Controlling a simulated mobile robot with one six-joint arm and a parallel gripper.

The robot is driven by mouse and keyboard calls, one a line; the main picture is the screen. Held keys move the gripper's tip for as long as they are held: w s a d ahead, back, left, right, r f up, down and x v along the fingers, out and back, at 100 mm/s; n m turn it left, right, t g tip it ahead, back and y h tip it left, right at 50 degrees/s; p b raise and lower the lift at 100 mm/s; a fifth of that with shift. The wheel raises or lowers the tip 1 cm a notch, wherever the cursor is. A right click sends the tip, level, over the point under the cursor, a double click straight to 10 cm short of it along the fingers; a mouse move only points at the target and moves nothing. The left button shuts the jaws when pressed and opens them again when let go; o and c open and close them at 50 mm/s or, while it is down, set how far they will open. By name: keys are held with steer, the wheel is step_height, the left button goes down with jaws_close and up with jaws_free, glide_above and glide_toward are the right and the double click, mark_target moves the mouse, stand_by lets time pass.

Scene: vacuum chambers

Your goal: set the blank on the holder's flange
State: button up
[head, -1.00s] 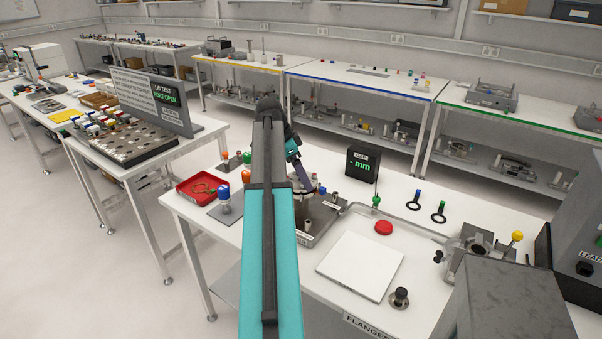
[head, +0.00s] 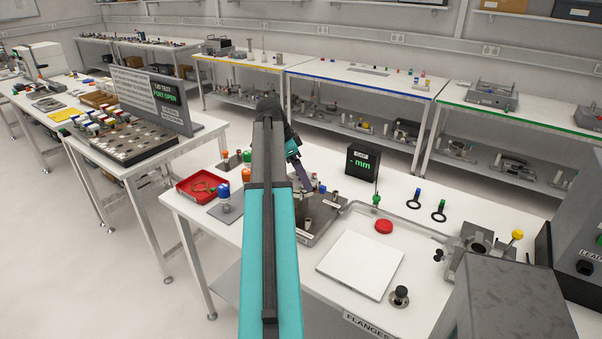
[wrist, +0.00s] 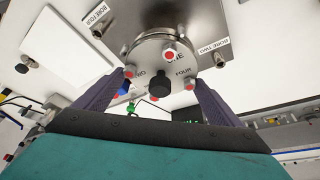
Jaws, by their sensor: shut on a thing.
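In the wrist view my gripper (wrist: 160,78) has its two dark fingers on either side of a round steel disc, which I take to be the blank (wrist: 148,52). The disc carries red-tipped studs, a dark knob and stamped words such as ONE and FOUR. It lies over the holder's steel plate (wrist: 205,22), labelled BORE TWO and BORE FOUR. The holder's flange is hidden, so I cannot tell whether the disc touches it. In the head view my arm covers part of the holder (head: 325,222), and the gripper (head: 303,190) is low over it.
On the bench are a red tray (head: 198,190) at left, a gap display (head: 362,163) behind, a white plate (head: 360,265) and a red disc (head: 384,227) at right. A metal fixture (head: 475,245) stands farther right. Short posts rise around the holder.

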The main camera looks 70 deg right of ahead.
steer(key=shift+f, duration=0.1)
stand_by(0.7)
steer(key=o, duration=1.9)
steer(key=shift+f, duration=0.1)
steer(key=shift+r, duration=0.2)
steer(key=shift+r+p, duration=1.85)
steer(key=shift+r, duration=1.5)
